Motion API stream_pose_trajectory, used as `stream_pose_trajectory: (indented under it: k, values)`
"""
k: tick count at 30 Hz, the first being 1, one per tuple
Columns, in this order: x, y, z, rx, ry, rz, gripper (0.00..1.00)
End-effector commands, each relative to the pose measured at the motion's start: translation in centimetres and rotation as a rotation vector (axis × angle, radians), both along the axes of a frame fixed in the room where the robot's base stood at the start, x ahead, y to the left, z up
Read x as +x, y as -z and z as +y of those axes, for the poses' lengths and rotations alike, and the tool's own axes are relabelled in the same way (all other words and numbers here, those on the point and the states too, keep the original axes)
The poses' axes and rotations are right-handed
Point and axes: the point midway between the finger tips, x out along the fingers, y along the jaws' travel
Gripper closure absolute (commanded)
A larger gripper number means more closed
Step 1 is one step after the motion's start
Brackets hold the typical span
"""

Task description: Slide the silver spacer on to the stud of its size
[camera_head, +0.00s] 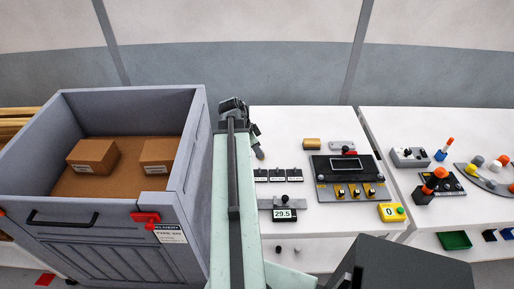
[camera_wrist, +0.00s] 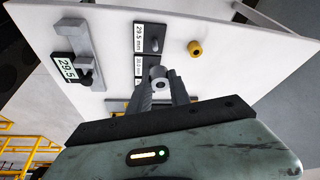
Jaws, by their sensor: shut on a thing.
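The silver spacer (camera_wrist: 158,74) is a short grey ring with a hole, seen between the fingertips in the wrist view. My gripper (camera_wrist: 163,86) is shut on it, over the table near the labelled plates. A dark plate (camera_wrist: 150,38) marked 29.5 mm lies just beyond the spacer, with a second labelled plate beside it, partly hidden by a finger. The head view shows a row of three dark plates (camera_head: 278,175) on the white table, with my gripper (camera_head: 259,153) behind the left one. The gap between spacer and plates cannot be judged.
A caliper (camera_head: 283,203) with a display reading 29.5 lies in front of the plates. A grey cart (camera_head: 190,190) with cartons stands left.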

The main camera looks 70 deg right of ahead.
Motion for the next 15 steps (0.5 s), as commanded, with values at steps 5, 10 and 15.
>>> stream_pose_trajectory:
  k: [5, 10, 15]
  values:
    - [0.2, 0.5, 0.1, 0.0, -0.004, 0.0, 1.0]
    - [0.2, 1.9, 0.1, 0.0, -0.004, 0.0, 1.0]
    - [0.2, 3.9, 0.1, 0.0, -0.004, 0.0, 1.0]
